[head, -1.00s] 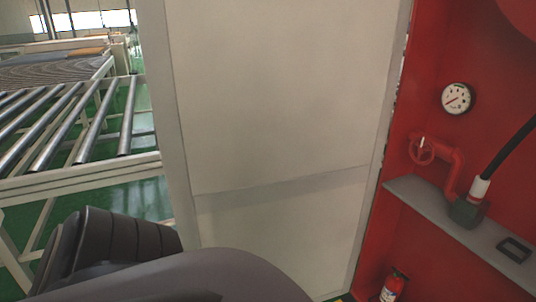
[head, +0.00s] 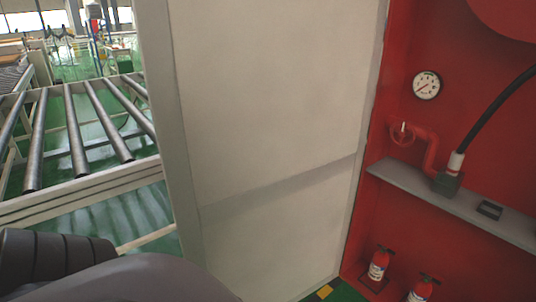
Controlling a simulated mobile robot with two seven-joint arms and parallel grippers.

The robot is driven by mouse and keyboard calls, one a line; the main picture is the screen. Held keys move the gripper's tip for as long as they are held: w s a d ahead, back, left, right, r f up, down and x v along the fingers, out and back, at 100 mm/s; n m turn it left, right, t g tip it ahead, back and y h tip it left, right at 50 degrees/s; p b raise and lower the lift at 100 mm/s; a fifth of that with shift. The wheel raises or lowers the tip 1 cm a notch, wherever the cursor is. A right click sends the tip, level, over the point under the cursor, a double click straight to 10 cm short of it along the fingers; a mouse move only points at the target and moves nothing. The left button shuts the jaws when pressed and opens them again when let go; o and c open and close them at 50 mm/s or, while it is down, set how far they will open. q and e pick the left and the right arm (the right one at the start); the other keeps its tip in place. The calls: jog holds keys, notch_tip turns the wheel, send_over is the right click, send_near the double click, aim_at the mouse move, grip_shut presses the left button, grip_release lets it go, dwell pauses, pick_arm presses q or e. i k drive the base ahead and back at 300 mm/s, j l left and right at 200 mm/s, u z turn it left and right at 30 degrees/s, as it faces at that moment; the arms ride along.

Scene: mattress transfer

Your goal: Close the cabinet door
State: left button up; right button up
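The cabinet door (head: 270,110) is a large pale grey panel with a lighter frame, and it fills the middle of the head view. It stands open, with its right edge beside the open red cabinet (head: 470,110). The cabinet's inside shows a gauge, a red pipe with a valve wheel, and a shelf. A dark grey link of my arm shows at the lower left, in front of the door's lower left corner. Neither gripper shows in the view, so contact with the door cannot be seen.
A roller conveyor (head: 75,135) with a pale frame stands left of the door. Two red fire extinguishers (head: 379,263) stand in the cabinet's bottom. A grey shelf (head: 410,187) crosses the cabinet. Green floor shows under the conveyor.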

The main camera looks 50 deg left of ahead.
aim_at(260, 109)
jog(key=k+j+z, duration=0.1)
jog(key=k+j, duration=0.35)
jog(key=j, duration=0.2)
jog(key=k+j+z, duration=0.15)
jog(key=k+j, duration=0.4)
jog(key=j, duration=0.35)
jog(key=k+j+z, duration=0.1)
jog(key=j, duration=1.05)
jog(key=j+z, duration=0.15)
jog(key=j, duration=0.65)
jog(key=k, duration=0.05)
